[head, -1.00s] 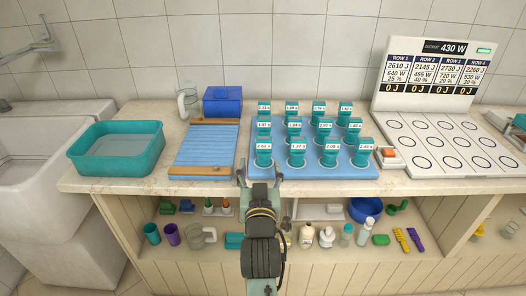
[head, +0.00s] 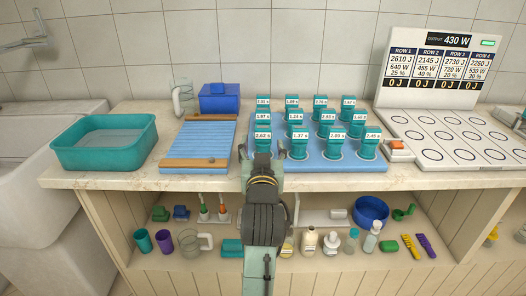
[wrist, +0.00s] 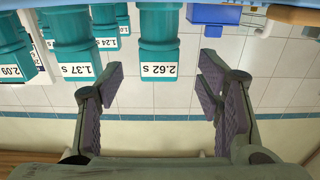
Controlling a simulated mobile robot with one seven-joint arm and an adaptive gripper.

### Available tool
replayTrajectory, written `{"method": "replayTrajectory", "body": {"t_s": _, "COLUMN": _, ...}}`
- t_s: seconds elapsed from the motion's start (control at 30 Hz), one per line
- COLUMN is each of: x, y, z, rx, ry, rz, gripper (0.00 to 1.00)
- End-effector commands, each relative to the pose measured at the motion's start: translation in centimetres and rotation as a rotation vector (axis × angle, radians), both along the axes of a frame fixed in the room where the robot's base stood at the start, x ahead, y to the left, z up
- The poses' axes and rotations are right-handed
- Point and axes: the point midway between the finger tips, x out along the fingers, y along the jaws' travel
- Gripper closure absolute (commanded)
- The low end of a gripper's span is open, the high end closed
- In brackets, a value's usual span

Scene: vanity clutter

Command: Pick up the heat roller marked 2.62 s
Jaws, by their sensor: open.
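The heat roller marked 2.62 s (head: 262,142) is a teal block with a white label. It stands upright at the front left corner of the blue tray (head: 318,165). My gripper (head: 262,154) is open and empty, just in front of this roller, and hides its lower part in the head view. In the wrist view, which is upside down, the 2.62 s roller (wrist: 160,40) sits between the lines of the two spread fingers (wrist: 162,80), with clear gaps and no contact seen. The roller marked 1.37 s (wrist: 75,40) is near one finger.
Several like rollers stand in rows on the tray, with 1.37 s (head: 298,144) beside the target. A slatted blue board (head: 200,145) lies left, then a teal basin (head: 105,145). A control panel (head: 440,65) with a circle-marked board is right. A cluttered shelf lies below the counter.

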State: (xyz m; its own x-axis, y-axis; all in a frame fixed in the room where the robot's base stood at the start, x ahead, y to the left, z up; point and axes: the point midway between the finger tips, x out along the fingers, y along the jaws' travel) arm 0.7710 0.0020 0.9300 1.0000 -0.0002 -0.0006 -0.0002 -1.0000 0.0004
Motion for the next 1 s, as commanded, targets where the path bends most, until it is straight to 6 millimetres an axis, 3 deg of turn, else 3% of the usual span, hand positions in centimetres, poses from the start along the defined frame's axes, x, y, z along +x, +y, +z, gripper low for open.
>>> {"method": "replayTrajectory", "body": {"t_s": 0.5, "x": 5.6, "y": -0.1, "z": 0.4, "rx": 0.001, "ry": -0.001, "rz": 0.0, "gripper": 0.4}}
{"method": "replayTrajectory", "body": {"t_s": 0.77, "x": 5.7, "y": -0.1, "z": 0.4, "rx": 0.001, "ry": 0.0, "rz": 0.0, "gripper": 0.41}}
{"method": "replayTrajectory", "body": {"t_s": 1.0, "x": 5.7, "y": -0.1, "z": 0.4, "rx": 0.001, "ry": 0.0, "rz": 0.0, "gripper": 0.57}}
